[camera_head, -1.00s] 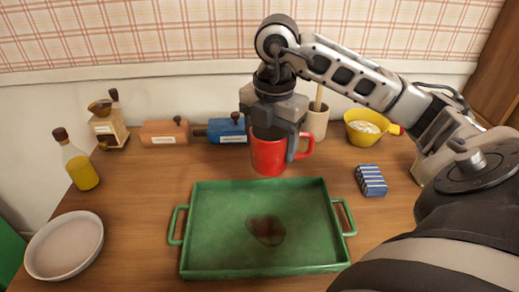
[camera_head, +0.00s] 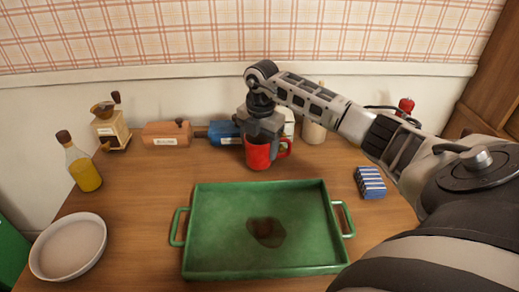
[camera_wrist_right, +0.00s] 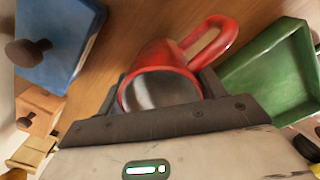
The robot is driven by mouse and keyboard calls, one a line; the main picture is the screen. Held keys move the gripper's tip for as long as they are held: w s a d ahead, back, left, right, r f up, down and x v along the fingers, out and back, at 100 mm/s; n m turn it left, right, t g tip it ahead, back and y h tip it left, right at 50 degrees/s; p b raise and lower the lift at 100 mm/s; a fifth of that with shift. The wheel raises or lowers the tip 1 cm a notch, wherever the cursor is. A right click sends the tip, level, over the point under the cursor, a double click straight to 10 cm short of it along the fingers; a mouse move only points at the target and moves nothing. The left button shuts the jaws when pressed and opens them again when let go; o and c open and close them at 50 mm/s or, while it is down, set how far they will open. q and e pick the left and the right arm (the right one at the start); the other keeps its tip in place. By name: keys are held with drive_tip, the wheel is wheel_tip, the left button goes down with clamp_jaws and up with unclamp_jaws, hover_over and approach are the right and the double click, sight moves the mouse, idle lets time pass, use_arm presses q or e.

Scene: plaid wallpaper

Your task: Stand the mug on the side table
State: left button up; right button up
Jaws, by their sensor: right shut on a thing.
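The red mug (camera_head: 257,156) is near the back middle of the wooden table top, behind the green tray. It looks upright, with its handle toward the right. My right gripper (camera_head: 262,140) reaches down from above and is shut on the mug. In the right wrist view the mug (camera_wrist_right: 160,90) sits between the jaws of my right gripper (camera_wrist_right: 160,100), its open mouth facing the camera. Whether its base touches the table top cannot be told. No surface is clearly recognisable as a separate side table. My left gripper is not in view.
The green tray (camera_head: 210,262) with a dark stain fills the front middle. Blue (camera_head: 223,132) and orange (camera_head: 166,134) boxes, a grinder (camera_head: 110,128), an oil bottle (camera_head: 80,166) and a pale bowl (camera_head: 68,247) stand left. A striped blue block (camera_head: 370,183) lies right.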

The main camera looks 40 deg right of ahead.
drive_tip(key=shift+f, duration=0.9)
drive_tip(key=o, duration=1.1)
drive_tip(key=shift+s+f, duration=0.1)
drive_tip(key=shift+f, duration=0.05)
drive_tip(key=shift+o, duration=0.2)
wheel_tip(320, 180, up, 12)
drive_tip(key=shift+s+r, duration=0.2)
drive_tip(key=shift+f, duration=0.1)
